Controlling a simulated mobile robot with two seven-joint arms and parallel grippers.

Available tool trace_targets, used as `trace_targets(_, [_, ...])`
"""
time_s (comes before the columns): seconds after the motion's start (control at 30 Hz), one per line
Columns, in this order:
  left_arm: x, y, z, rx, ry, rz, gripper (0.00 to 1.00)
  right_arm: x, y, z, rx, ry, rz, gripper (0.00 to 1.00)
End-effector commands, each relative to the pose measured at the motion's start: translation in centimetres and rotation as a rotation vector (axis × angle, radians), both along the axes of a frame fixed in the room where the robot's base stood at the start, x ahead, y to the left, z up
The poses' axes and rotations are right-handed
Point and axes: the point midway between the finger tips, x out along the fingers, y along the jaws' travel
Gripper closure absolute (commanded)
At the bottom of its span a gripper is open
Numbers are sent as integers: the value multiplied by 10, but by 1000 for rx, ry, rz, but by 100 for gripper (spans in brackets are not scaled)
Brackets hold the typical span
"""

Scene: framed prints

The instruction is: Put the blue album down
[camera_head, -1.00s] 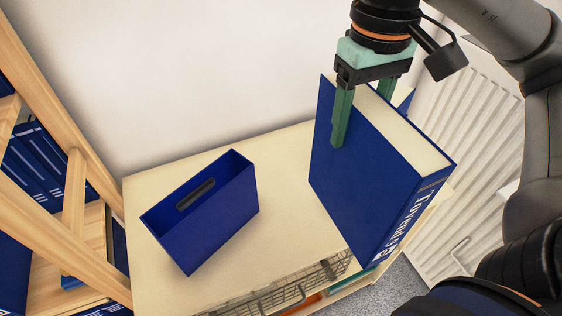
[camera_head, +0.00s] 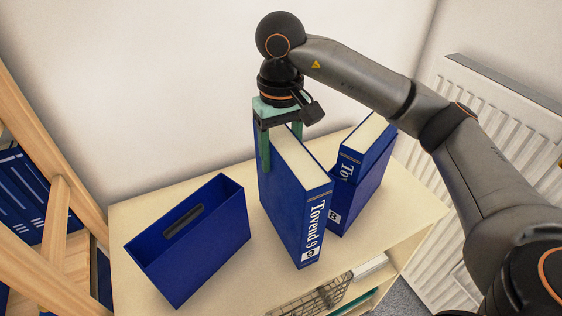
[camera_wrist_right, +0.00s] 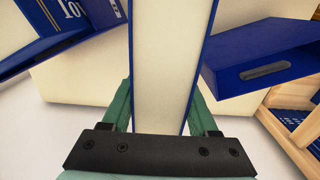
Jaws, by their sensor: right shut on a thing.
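My right gripper (camera_head: 281,146) is shut on the blue album (camera_head: 291,210), one green finger on each broad side near its top. The album is upright, with its white-lettered spine facing the front right. It is over the pale cabinet top (camera_head: 395,240), between two blue boxes; I cannot tell whether its bottom touches. In the right wrist view the album's pale page edge (camera_wrist_right: 165,60) runs between the fingers (camera_wrist_right: 160,110). My left gripper is not in view.
An empty blue box (camera_head: 188,245) stands left of the album. A second blue box (camera_head: 360,200) holding another blue album (camera_head: 362,148) stands close on its right. A wooden shelf (camera_head: 60,215) is at the left, a white radiator (camera_head: 495,150) at the right. Cabinet top at right is bare.

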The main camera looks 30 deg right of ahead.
Motion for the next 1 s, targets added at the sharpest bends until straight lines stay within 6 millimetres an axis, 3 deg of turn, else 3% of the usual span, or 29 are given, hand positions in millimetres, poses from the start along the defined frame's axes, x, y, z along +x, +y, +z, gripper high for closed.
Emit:
trace_targets(0.13, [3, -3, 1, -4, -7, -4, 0, -1, -1, -16, 1, -1, 0, 100])
trace_targets(0.57, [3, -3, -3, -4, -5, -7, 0, 0, -1, -22, 1, -4, -1, 100])
trace_targets(0.6, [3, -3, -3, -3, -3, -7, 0, -1, -1, -22, 0, -1, -1, 38])
trace_targets(0.83, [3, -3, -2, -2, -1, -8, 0, -1, -1, -22, -1, -1, -1, 12])
trace_targets(1.0, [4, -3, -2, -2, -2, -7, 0, -1, -1, -22, -1, 0, -1, 10])
